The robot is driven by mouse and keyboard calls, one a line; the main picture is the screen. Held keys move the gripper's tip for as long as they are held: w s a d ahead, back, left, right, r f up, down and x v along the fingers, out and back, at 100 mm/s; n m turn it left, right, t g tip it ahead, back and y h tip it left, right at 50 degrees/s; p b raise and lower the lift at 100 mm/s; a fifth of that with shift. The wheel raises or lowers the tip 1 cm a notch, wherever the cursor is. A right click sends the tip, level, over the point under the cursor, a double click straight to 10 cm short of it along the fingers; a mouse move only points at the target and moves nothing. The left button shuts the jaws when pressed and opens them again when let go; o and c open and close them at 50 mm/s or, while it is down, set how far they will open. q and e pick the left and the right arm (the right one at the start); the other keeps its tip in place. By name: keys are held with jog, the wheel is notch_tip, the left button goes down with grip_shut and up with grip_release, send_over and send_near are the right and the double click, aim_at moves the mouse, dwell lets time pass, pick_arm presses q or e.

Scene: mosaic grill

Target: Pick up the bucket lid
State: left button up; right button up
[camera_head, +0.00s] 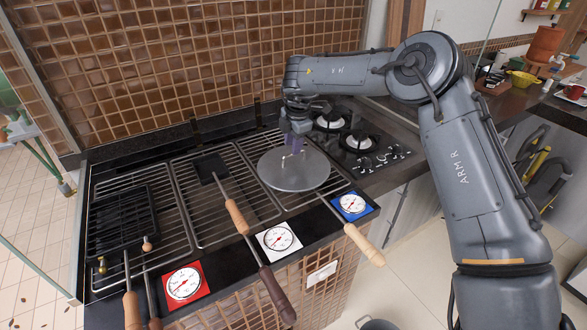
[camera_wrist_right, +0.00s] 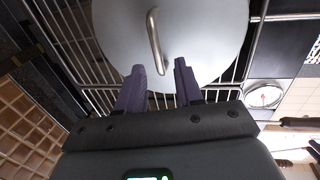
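The bucket lid (camera_head: 290,172) is a flat round grey disc with a thin arched metal handle on top. It lies on the right part of the grill, over the end of a long-handled tool. In the right wrist view the lid (camera_wrist_right: 205,40) fills the top middle, with its handle (camera_wrist_right: 155,40) running nearly up and down. My right gripper (camera_head: 294,143) is at the lid's handle, pointing down. In the wrist view its two purple fingers (camera_wrist_right: 159,66) are apart, with the handle's near end between or just beyond the tips. Contact cannot be told. My left gripper is not in view.
Long tools with wooden handles (camera_head: 237,215) lie across the grill grates and stick out over the front edge. Red, white and blue gauges (camera_head: 278,238) line the front. A gas hob (camera_head: 358,140) is at the right, and a tiled wall (camera_head: 200,60) stands behind.

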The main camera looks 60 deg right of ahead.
aim_at(294, 161)
jog(key=shift+w+d+f+b, duration=0.15)
jog(key=shift+f, duration=0.8)
jog(key=shift+w+d+f+b, duration=0.1)
jog(key=shift+w+d+f, duration=0.1)
jog(key=shift+f, duration=0.7)
jog(key=shift+w+d+f+b, duration=0.1)
jog(key=shift+w+f+b, duration=0.05)
jog(key=shift+f, duration=0.8)
grip_shut()
